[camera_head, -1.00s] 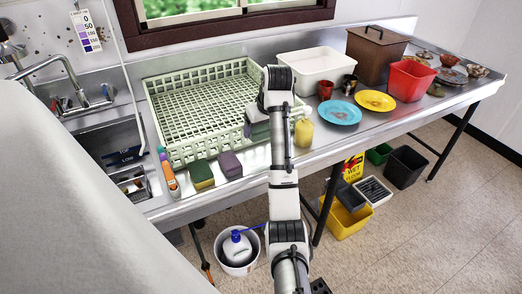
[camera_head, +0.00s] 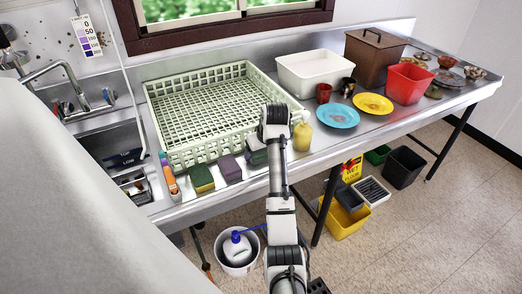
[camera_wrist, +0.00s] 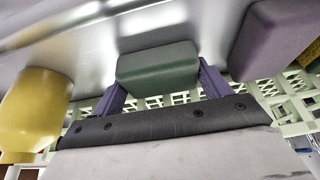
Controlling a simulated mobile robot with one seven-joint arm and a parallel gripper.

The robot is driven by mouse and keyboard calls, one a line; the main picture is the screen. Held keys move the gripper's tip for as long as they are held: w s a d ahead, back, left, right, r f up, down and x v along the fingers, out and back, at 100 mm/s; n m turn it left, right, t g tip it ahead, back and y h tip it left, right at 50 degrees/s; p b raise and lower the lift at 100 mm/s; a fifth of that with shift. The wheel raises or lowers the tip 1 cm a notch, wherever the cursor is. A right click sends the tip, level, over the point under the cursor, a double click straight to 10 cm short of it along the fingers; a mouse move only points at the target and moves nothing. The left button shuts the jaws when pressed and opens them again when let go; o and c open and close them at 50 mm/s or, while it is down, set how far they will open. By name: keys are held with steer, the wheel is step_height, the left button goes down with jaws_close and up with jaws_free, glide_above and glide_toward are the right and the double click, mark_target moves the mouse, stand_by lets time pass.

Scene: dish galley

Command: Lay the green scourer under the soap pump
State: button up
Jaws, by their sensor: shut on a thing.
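The green scourer (camera_wrist: 158,68) is a dark green block between the two purple fingers of my gripper (camera_wrist: 162,88) in the wrist view. My gripper is shut on it. In the head view the scourer (camera_head: 257,157) shows partly beside my wrist, low at the counter's front strip; I cannot tell whether it touches the metal. The soap pump (camera_head: 302,136), a yellow bottle, stands upright just right of my gripper, apart from the scourer. It also shows at the left of the wrist view (camera_wrist: 32,105).
A purple sponge (camera_head: 229,168) and a green-and-yellow sponge (camera_head: 201,178) sit left of the scourer, with an orange bottle (camera_head: 171,181) beyond. The pale green dish rack (camera_head: 180,157) is behind. A blue plate (camera_head: 341,116) lies right of the soap pump, with bare metal between.

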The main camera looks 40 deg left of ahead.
steer(key=o, duration=1)
steer(key=shift+v, duration=6.15)
